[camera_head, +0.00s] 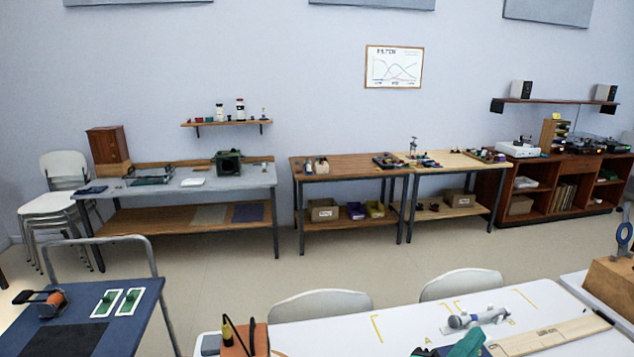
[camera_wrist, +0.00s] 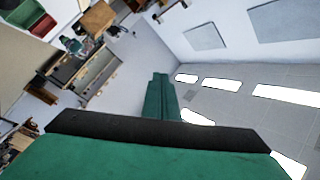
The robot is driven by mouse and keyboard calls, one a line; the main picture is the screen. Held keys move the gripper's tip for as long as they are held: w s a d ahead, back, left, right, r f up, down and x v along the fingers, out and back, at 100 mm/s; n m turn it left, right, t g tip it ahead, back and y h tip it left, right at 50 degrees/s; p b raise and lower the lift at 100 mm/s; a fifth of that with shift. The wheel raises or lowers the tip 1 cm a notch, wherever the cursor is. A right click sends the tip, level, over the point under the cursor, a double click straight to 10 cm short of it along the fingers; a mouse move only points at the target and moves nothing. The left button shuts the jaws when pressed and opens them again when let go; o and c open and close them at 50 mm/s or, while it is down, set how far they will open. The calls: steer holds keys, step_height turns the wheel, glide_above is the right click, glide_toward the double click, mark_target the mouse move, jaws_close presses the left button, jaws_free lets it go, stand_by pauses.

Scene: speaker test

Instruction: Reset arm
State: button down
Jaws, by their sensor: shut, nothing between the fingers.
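My gripper (camera_wrist: 160,80) shows in the wrist view as green fingers with a black cross-piece. The fingers are together with nothing between them, and they point out into the room, clear of any surface there. The wrist picture is strongly tilted, with the ceiling and its lights at the right. In the head view a green and black piece at the bottom edge, over the white table (camera_head: 400,325), looks like part of my gripper, but it is cut off. The rest of my arm is mostly out of view.
The white table holds a wooden board (camera_head: 550,336) and a grey-white cylindrical object (camera_head: 478,318). An orange block (camera_head: 245,340) stands at its left end. A blue-topped table (camera_head: 75,325) is at the left. Chairs (camera_head: 320,305) stand behind the white table. Benches (camera_head: 190,183) line the wall beyond open floor.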

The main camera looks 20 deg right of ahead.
steer(key=w+a+f+n+t+y, duration=0.4)
steer(key=w+a+f+n+t, duration=0.15)
steer(key=a+n+t, duration=0.55)
steer(key=s+a+f+n+y, duration=0.2)
steer(key=a+f+n+y, duration=0.5)
steer(key=a+f+n, duration=0.35)
steer(key=s+a+f+n+y, duration=0.1)
steer(key=s+a+f+y, duration=0.1)
steer(key=s+a, duration=0.5)
steer(key=s+a+f+n+y, duration=0.1)
steer(key=s+a+f+y, duration=0.2)
steer(key=s+a, duration=0.4)
steer(key=s+a+f+n+g+y, duration=0.1)
steer(key=s+a+f+y, duration=0.1)
steer(key=s+a+f, duration=0.3)
steer(key=s+a, duration=0.2)
steer(key=a, duration=0.2)
steer(key=shift+s+a+y, duration=0.15)
steer(key=shift+y, duration=0.15)
steer(key=shift+f, duration=0.1)
